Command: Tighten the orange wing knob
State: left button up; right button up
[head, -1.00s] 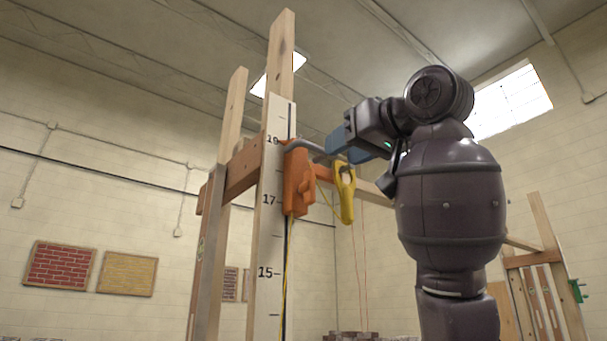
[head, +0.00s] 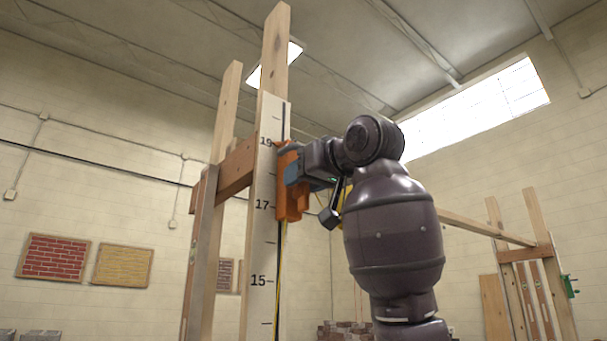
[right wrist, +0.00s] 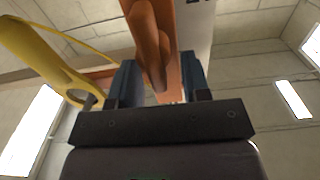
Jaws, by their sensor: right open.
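The orange wing knob (right wrist: 150,45) shows in the right wrist view as a rounded, darker orange lobe in front of an orange body. It lies between the two blue fingers of my right gripper (right wrist: 160,80), which are apart, with a gap visible beside it. In the head view the orange clamp body (head: 291,203) sits against the numbered white board, and my right gripper (head: 297,170) is right at its upper part, hiding the knob there. My left gripper is in neither view.
The numbered board (head: 262,225) stands upright on a wooden post frame (head: 237,170). A yellow looped handle (right wrist: 50,65) hangs close to the left of my right gripper in the wrist view. Another wooden frame (head: 540,250) with a green clamp (head: 570,285) stands at the right.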

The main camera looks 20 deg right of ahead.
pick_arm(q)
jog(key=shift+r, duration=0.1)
pick_arm(e)
jog(key=shift+w, duration=0.1)
